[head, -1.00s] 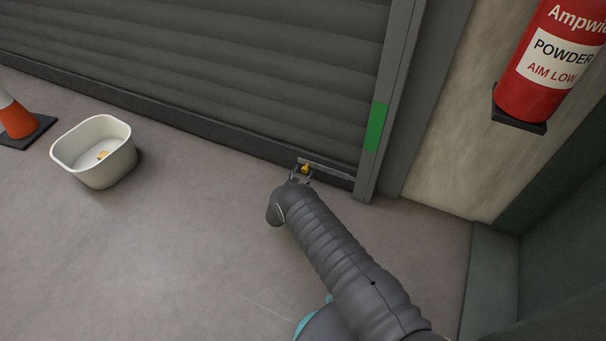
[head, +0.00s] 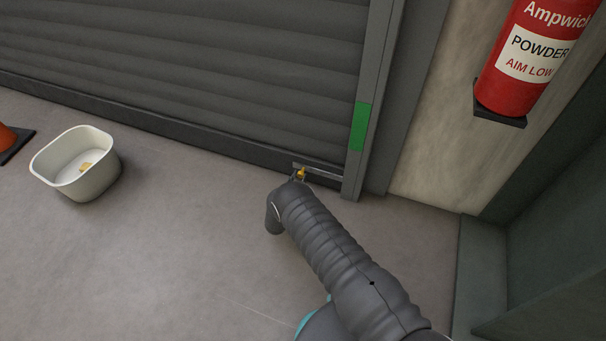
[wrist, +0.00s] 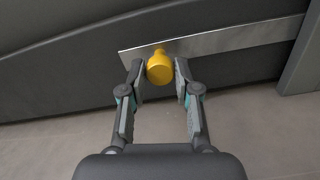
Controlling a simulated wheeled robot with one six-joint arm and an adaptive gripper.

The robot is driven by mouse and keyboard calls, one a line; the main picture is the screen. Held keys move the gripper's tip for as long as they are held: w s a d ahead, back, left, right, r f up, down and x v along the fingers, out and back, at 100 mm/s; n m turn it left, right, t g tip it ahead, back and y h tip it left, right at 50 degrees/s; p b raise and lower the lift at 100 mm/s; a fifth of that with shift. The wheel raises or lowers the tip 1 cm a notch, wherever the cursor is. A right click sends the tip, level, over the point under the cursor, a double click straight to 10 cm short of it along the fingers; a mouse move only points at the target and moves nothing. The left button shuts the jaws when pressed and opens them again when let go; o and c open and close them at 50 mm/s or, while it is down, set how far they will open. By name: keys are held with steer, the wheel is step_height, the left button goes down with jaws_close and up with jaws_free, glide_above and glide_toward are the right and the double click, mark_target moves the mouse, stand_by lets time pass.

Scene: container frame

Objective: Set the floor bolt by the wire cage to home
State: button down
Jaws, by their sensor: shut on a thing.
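The floor bolt is a flat metal bar (wrist: 225,39) with a yellow knob (wrist: 160,68), low on the bottom rail of the grey roller shutter. In the head view the bar (head: 323,172) lies near the shutter's right end, with the yellow knob (head: 301,174) at its left end. My gripper (wrist: 160,72) is shut on the yellow knob, one finger on each side of it. In the head view my gripper (head: 299,176) is small and partly hidden by my arm. No wire cage shows in these frames.
The shutter's right guide post (head: 375,100) carries a green patch (head: 360,127). A red powder extinguisher (head: 520,60) hangs on the wall at right. A white tub (head: 103,173) with a yellow thing inside stands on the floor at left, near an orange cone (head: 8,138). The floor between is clear.

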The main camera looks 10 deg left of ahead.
steer(key=c, duration=0.8)
jaws_free()
steer(key=shift+s+a, duration=0.25)
steer(key=shift+s, duration=0.3)
steer(key=v, duration=1)
steer(key=shift+s, duration=0.4)
